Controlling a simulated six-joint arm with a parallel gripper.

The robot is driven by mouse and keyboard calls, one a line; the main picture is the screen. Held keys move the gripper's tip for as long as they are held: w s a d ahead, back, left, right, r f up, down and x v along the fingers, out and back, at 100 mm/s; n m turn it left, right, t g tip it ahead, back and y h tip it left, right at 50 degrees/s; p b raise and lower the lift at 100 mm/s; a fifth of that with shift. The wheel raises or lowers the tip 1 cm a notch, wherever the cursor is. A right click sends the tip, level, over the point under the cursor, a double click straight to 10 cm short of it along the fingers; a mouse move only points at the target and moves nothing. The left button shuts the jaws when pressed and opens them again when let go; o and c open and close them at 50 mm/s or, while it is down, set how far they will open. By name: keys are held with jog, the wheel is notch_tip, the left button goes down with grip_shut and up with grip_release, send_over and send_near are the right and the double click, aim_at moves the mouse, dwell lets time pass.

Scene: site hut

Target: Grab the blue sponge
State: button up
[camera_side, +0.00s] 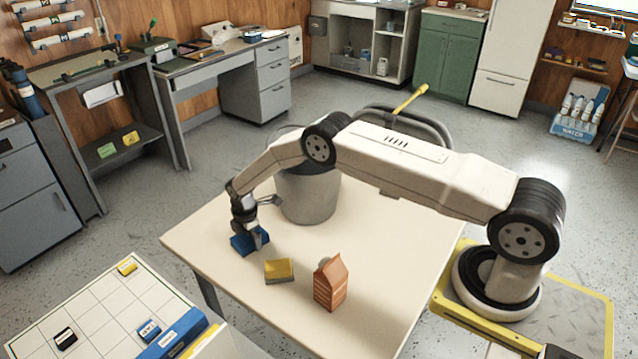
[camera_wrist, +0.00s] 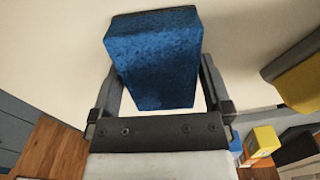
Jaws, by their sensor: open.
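The blue sponge (camera_side: 250,240) sits on the table near its left edge in the side view. In the wrist view the blue sponge (camera_wrist: 155,58) fills the upper middle, between the two fingers. My gripper (camera_side: 247,228) is right at the sponge from above, pointing down. In the wrist view my gripper (camera_wrist: 158,85) has one finger on each side of the sponge, with a gap showing at the right finger. The jaws are open around it. The fingertips are partly hidden by the sponge.
A yellow and grey sponge (camera_side: 279,270) and an orange carton (camera_side: 330,283) stand on the table (camera_side: 390,290) to the right. A grey bucket (camera_side: 309,197) stands close behind my gripper. The table's left edge is near the blue sponge. A white gridded board (camera_side: 100,310) lies lower left.

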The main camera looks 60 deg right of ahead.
jog(key=shift+c, duration=0.2)
jog(key=c, duration=0.9)
jog(key=shift+o, duration=0.2)
jog(key=shift+r, duration=0.15)
jog(key=shift+r, duration=1.25)
jog(key=shift+s+r, duration=0.1)
jog(key=shift+r, duration=0.2)
jog(key=s+r, duration=0.9)
jog(key=s, duration=0.4)
jog(key=shift+s+a+r, duration=0.15)
jog(key=shift+s+r, duration=0.15)
jog(key=shift+s, duration=0.1)
